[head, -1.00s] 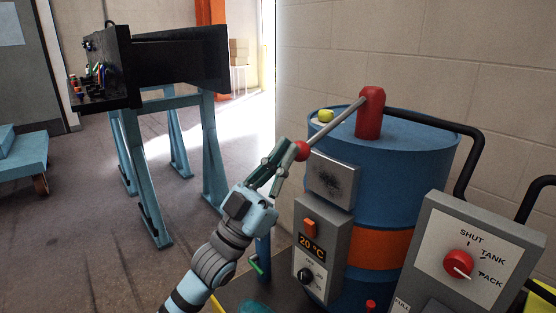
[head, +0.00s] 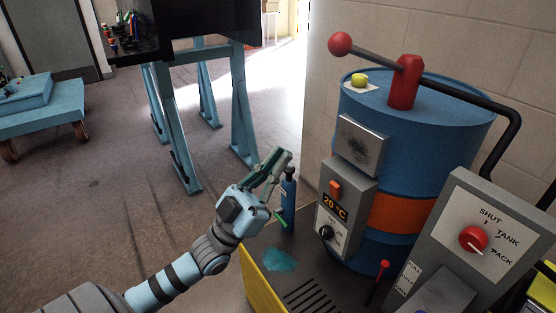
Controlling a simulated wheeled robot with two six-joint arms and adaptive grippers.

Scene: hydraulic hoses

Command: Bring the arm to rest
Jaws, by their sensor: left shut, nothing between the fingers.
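My left gripper (head: 277,165) is in the middle of the head view, shut and empty, its arm coming in from the lower left. It is in front of a small dark blue cylinder with a green handle (head: 288,198). The pump lever with its red ball knob (head: 340,44) rises to the upper left from a red bracket (head: 406,84) on top of the blue drum (head: 425,140). The gripper is apart from the knob, below and left of it. My right gripper is not in view.
A control box reading 20 °C (head: 345,206) is on the drum's front. A selector panel (head: 480,240) with a red knob stands at right. A teal puddle (head: 279,260) lies on the dark tray with a yellow edge (head: 260,290). Open floor (head: 100,200) is at left.

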